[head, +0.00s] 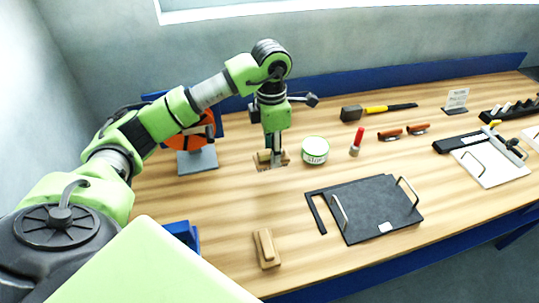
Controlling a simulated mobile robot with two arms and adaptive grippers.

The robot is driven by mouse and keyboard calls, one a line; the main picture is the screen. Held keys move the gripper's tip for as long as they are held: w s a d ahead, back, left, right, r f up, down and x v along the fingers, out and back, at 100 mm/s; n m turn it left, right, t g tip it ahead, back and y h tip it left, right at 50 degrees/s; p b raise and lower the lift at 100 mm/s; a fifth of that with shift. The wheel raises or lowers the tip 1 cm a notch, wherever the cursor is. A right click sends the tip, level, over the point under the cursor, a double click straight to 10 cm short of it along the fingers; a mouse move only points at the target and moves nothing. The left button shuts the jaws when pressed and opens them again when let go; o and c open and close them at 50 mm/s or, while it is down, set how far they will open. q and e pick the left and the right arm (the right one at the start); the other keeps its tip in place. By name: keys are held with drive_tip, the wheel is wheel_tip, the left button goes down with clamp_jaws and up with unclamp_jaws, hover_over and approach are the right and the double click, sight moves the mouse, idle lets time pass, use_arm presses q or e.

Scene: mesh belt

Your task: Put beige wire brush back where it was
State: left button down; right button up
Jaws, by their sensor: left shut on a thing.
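My left gripper (273,152) points down over the back middle of the wooden table and is shut on a small beige thing (264,156), which looks like the beige wire brush. Its fingers hide part of the brush. A brown patch or base (270,167) shows just under it; I cannot tell whether the brush touches it. A separate tan block with a raised grip (265,247) lies near the table's front edge. My right gripper is not in view.
A green-and-white round tin (315,149) stands close right of my left gripper, with a red-capped tube (356,141) beyond. A dark tray with handles (378,208) lies front right. An orange disc on a grey stand (198,161) is at left. Table around the tan block is clear.

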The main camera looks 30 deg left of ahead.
use_arm(q)
drive_tip(key=shift+w+a+f, duration=0.3)
drive_tip(key=shift+f, duration=0.2)
drive_tip(key=shift+w+a+f, duration=0.25)
drive_tip(key=shift+f, duration=0.25)
drive_tip(key=f, duration=0.1)
drive_tip(key=f+p, duration=0.2)
drive_tip(key=shift+w+a, duration=0.1)
drive_tip(key=shift+a, duration=0.15)
drive_tip(key=shift+f, duration=0.55)
drive_tip(key=c, duration=1.5)
unclamp_jaws()
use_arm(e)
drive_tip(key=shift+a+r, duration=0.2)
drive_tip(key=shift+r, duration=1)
use_arm(q)
drive_tip(key=shift+r, duration=0.1)
